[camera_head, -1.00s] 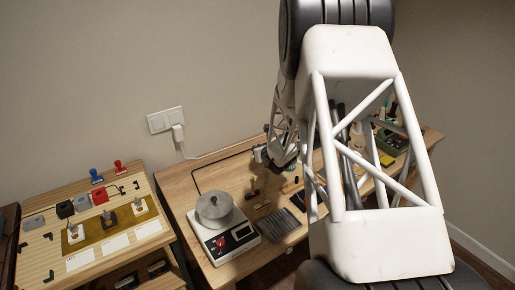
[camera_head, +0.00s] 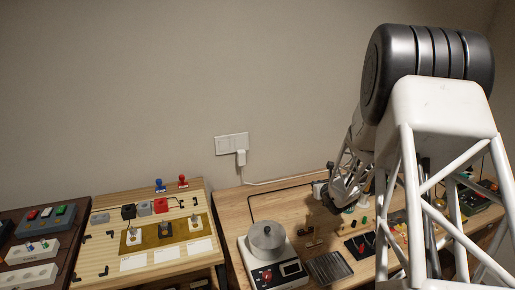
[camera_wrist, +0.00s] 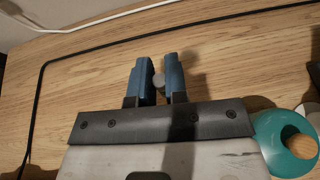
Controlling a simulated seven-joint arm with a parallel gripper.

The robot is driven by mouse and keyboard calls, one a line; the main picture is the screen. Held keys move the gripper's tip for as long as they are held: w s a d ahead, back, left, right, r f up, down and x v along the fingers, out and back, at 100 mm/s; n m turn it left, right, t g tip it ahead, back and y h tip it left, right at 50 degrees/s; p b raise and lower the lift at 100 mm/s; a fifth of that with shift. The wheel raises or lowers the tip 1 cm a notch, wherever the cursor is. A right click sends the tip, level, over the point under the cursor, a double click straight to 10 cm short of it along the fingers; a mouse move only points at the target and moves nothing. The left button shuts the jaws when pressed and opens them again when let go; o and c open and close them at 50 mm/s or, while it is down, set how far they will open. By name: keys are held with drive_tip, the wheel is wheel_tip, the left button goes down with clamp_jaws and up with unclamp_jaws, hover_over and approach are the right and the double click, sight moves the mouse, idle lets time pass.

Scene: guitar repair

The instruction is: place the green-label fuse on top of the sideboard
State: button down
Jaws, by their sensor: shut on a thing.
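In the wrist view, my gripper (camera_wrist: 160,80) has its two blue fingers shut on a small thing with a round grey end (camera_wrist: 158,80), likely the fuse. Its label does not show, so I cannot tell its colour. The fingers are over the wooden workbench top. In the head view, my gripper (camera_head: 330,203) is dark and small over the back of the workbench (camera_head: 238,208); the held thing cannot be made out there. To the left stand a light wooden unit (camera_head: 92,262) and a dark brown one (camera_head: 62,283); I cannot tell which is the sideboard.
A white scale (camera_head: 272,268) with a grey round pot stands on the workbench. A black cable runs along the bench's back. The light unit carries a switch panel. The dark unit carries a grey box (camera_head: 45,220) and white strips. A teal ring (camera_wrist: 285,140) lies near my gripper.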

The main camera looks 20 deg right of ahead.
drive_tip(key=shift+w+d+f, duration=0.15)
drive_tip(key=shift+w+d, duration=0.6)
drive_tip(key=shift+w, duration=0.75)
drive_tip(key=shift+w+d+f, duration=0.15)
drive_tip(key=shift+w+d, duration=0.55)
drive_tip(key=shift+w, duration=0.85)
drive_tip(key=shift+w+d+f, duration=0.15)
drive_tip(key=shift+w+d, duration=0.6)
drive_tip(key=shift+w, duration=0.75)
drive_tip(key=shift+s+a, duration=0.1)
drive_tip(key=shift+s, duration=0.05)
